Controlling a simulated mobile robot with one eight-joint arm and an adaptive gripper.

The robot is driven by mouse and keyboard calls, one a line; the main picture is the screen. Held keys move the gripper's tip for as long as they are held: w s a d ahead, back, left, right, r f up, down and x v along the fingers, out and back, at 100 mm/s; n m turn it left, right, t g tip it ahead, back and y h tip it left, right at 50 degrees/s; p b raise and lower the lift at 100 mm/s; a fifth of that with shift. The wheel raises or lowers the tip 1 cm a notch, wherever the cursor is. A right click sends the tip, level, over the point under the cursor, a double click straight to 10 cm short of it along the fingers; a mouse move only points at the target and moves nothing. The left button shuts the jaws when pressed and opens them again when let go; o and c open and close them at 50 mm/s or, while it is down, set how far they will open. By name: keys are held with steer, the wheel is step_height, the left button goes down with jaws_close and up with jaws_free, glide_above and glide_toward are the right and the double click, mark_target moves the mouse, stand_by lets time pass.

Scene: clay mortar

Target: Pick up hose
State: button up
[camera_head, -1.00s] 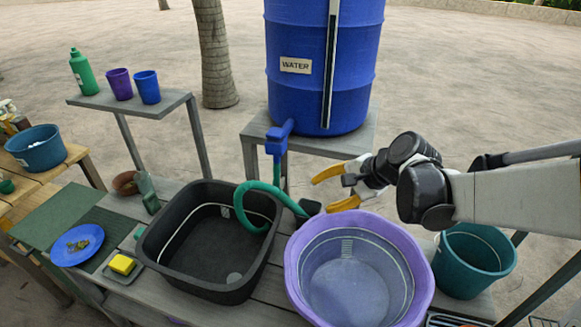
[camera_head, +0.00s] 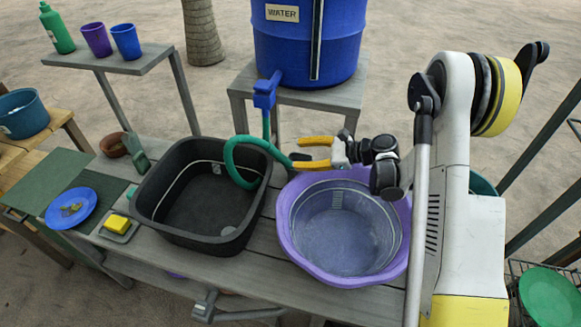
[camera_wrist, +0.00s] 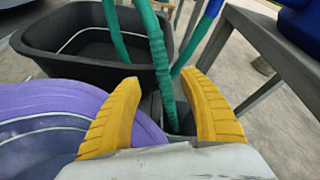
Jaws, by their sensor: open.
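The green hose (camera_head: 231,152) runs from the blue tap (camera_head: 265,91) on the water barrel and loops over the black basin (camera_head: 142,196). Its free end reaches toward my gripper (camera_head: 299,152), by a small dark piece between the fingertips. My gripper has yellow fingers, spread apart, above the gap between the black basin and the purple basin. In the wrist view, the hose (camera_wrist: 160,62) runs down the picture between the two fingers of my gripper (camera_wrist: 160,80). It appears beyond them, and I cannot tell whether either finger touches it.
The purple basin (camera_head: 284,240) stands right of the black basin, just below my gripper. The blue barrel (camera_head: 335,40) stands on a grey stand (camera_head: 236,88) behind. A blue plate (camera_head: 52,219) and yellow sponge (camera_head: 118,222) lie to the left. Bare bench shows in front.

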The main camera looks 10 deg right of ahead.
mark_target(281, 155)
steer(key=b+x, duration=0.1)
steer(key=x, duration=0.3)
steer(key=b+x, duration=0.1)
steer(key=x, duration=0.3)
steer(key=shift+w+f, duration=0.2)
steer(key=shift+w, duration=0.1)
steer(key=shift+d, duration=0.1)
steer(key=shift+c, duration=0.2)
jaws_close()
